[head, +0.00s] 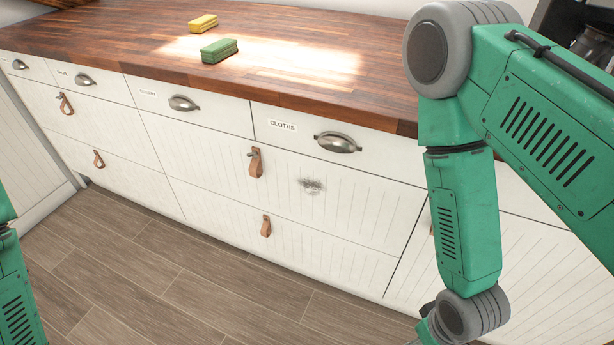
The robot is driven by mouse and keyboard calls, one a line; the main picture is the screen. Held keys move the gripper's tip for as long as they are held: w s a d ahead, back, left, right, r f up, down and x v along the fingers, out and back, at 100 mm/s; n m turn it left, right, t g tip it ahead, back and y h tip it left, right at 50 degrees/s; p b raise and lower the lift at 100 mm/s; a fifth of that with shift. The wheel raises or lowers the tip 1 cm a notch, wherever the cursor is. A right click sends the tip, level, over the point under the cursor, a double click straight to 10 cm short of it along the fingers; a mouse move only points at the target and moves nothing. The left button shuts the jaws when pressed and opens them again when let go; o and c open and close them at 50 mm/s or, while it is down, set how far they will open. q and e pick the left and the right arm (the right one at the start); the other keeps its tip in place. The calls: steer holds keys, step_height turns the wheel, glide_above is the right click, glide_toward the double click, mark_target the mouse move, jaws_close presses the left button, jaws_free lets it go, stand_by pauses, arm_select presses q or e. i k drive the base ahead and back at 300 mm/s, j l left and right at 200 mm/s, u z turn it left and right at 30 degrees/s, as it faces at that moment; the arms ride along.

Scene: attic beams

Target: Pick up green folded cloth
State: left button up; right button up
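The green folded cloth (219,50) lies flat on the wooden countertop (110,35), near its front edge and at the left end of a bright patch of light. Nothing covers it. My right arm hangs in front of the counter on the right side, well away from the cloth. Its gripper is below the bottom edge of the view, so its fingers do not show. Only a part of my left arm shows at the lower left edge, and its gripper is out of view.
A yellow folded cloth (203,22) lies behind the green one. White drawers with metal cup handles and leather pulls front the counter; one drawer (300,132) is labelled "CLOTHS". All look closed. The countertop around the cloths is clear. Wooden floor (130,265) lies in front.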

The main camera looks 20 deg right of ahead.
mark_target(213, 52)
steer(key=z, duration=0.6)
steer(key=i+j+z, duration=0.1)
steer(key=j+z, duration=0.3)
steer(key=i+j+z, duration=0.1)
steer(key=j+z, duration=1.15)
steer(key=k+l, duration=0.05)
steer(key=l, duration=0.05)
